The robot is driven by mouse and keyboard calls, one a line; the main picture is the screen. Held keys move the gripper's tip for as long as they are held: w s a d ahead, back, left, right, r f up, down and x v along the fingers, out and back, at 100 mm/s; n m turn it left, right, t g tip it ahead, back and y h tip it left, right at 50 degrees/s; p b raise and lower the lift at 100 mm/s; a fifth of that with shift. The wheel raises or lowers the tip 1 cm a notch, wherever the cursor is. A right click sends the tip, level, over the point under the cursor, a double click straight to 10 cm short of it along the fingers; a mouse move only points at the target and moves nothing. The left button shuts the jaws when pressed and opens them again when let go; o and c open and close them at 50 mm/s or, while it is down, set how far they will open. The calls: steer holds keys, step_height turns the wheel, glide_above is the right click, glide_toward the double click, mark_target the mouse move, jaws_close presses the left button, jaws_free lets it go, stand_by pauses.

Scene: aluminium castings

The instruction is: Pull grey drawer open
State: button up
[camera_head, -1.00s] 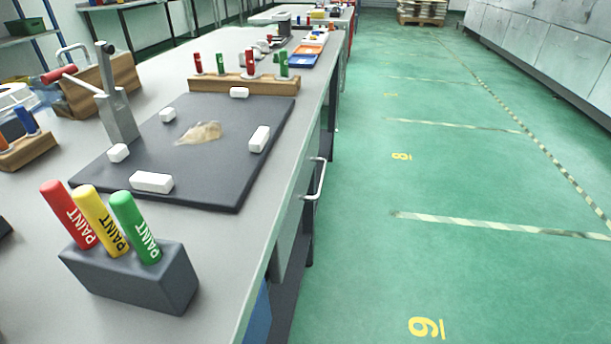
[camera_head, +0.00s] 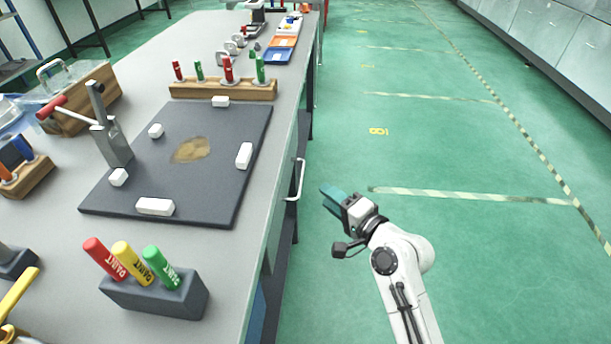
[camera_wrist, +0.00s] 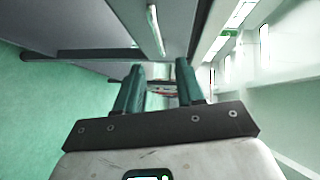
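The grey drawer (camera_head: 283,210) is in the side of the workbench and looks flush with it in the head view. Its pale bar handle (camera_head: 299,181) sticks out toward the aisle. My gripper (camera_head: 328,192) is over the aisle, to the right of the handle and apart from it, with its teal fingers pointing toward the bench. In the wrist view, my gripper (camera_wrist: 160,66) has its two fingers spread with nothing between them. The handle (camera_wrist: 155,30) shows ahead of the fingers, near the top of that view.
The bench top (camera_head: 60,225) carries a dark mat (camera_head: 215,190) with white blocks, a paint marker holder (camera_head: 150,295) near the front, and a wooden marker rack (camera_head: 220,90). A blue thing (camera_head: 257,315) shows below the bench edge. The green floor (camera_head: 480,260) on the right is clear.

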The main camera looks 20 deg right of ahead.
steer(key=b+x, duration=0.1)
steer(key=x, duration=0.8)
steer(key=shift+w, duration=0.25)
steer(key=shift+a+f, duration=0.1)
steer(key=shift+c, duration=0.3)
jaws_close()
